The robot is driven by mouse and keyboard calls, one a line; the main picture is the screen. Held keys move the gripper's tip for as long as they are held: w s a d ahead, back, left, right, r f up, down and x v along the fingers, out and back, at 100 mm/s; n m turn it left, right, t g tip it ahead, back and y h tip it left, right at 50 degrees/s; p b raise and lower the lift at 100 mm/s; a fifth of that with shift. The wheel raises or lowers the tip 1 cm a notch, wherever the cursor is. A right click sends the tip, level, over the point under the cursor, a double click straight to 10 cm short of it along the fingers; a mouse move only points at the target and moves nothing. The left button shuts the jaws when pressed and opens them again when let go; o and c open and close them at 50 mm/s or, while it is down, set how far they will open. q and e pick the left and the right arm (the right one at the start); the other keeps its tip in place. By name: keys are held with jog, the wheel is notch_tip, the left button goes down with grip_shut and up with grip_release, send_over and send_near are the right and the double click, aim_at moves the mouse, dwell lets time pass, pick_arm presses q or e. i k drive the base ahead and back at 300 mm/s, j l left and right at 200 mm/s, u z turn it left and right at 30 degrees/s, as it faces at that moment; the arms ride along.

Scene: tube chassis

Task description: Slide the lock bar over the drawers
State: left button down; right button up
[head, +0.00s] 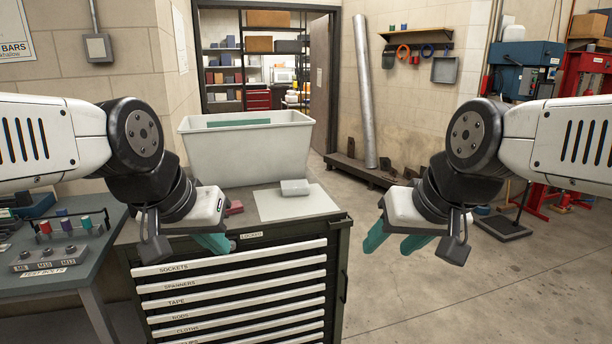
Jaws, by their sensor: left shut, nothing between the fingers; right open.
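The dark green drawer cabinet (338,232) stands in front of me. Its drawers (240,290) have pale labelled fronts, among them SOCKETS, SPANNERS and TAPE, and look closed. A small LOCKED label (251,235) is on its upper front edge. A dark upright strip with a handle-like piece (344,284) runs along the right front edge; I cannot tell surely that it is the lock bar. My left gripper (216,244) is shut and empty at the cabinet's top front edge, left of the label. My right gripper (392,244) is open and empty, right of the cabinet, over the floor.
A big pale bin (248,155), a flat light sheet (290,207), a grey block (295,187) and a red block (234,208) are on the cabinet top. A bench (60,285) with a test-bolts block (48,260) is at left.

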aim_at(342, 292)
jog(key=i+l+u, duration=0.3)
jog(key=i+l, duration=0.15)
jog(key=l, duration=0.2)
jog(key=i+l+u, duration=0.2)
jog(key=l, duration=0.2)
